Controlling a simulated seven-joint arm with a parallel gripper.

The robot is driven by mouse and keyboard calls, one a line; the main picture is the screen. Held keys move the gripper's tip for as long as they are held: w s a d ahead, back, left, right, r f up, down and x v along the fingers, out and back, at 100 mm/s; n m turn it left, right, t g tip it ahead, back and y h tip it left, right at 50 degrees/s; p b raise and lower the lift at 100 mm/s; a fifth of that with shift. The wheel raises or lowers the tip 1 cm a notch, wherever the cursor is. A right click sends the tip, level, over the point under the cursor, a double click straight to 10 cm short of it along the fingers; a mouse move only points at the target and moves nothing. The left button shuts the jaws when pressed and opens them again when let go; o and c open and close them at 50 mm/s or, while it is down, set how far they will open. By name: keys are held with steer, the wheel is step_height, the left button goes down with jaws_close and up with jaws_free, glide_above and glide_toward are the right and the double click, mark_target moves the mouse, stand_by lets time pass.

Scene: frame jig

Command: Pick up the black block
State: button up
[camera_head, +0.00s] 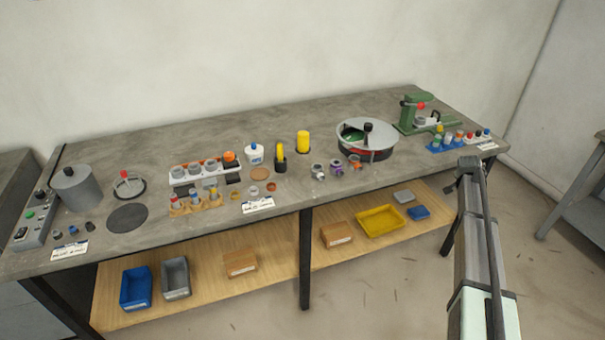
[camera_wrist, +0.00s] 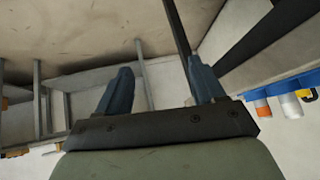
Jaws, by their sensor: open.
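I cannot tell for sure which thing is the black block. A small dark piece (camera_head: 90,227) lies near the front left of the bench, and a black block-like holder (camera_head: 280,166) with a yellow thing in it stands mid-bench. Both are too small to make out well. My gripper (camera_wrist: 162,86) is open, with two blue-grey fingers apart and nothing between them. In the head view my gripper (camera_head: 470,164) is at the right front end of the bench, far from both dark things.
The grey bench (camera_head: 330,110) holds a round turntable (camera_head: 367,147), a green press (camera_head: 415,112), a blue rack (camera_head: 459,141), a white rack (camera_head: 205,175) and a grey pot (camera_head: 76,187). A wooden shelf (camera_head: 205,285) below holds bins and boxes. The rear of the bench is clear.

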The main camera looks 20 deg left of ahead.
steer(key=w+a+r+m+t, duration=0.1)
steer(key=w+a+r, duration=0.1)
steer(key=w+r, duration=0.45)
steer(key=w+a+r+t, duration=0.1)
steer(key=w+a+r, duration=0.15)
steer(key=r, duration=0.75)
steer(key=a+r+m+y, duration=0.1)
steer(key=a+r, duration=0.1)
steer(key=a, duration=0.5)
steer(key=a+r, duration=0.3)
steer(key=a, duration=0.3)
steer(key=s+a+f+g+y, duration=0.1)
steer(key=s+a, duration=0.1)
steer(key=a, duration=0.6)
steer(key=s+a+g, duration=0.1)
steer(key=s+a, duration=0.2)
steer(key=a, duration=0.5)
steer(key=g+y, duration=0.1)
steer(key=g, duration=0.6)
glide_above(232, 176)
steer(key=f, duration=0.9)
steer(key=shift+d+f, duration=0.3)
steer(key=shift+a+f, duration=0.15)
steer(key=shift+f, duration=2.5)
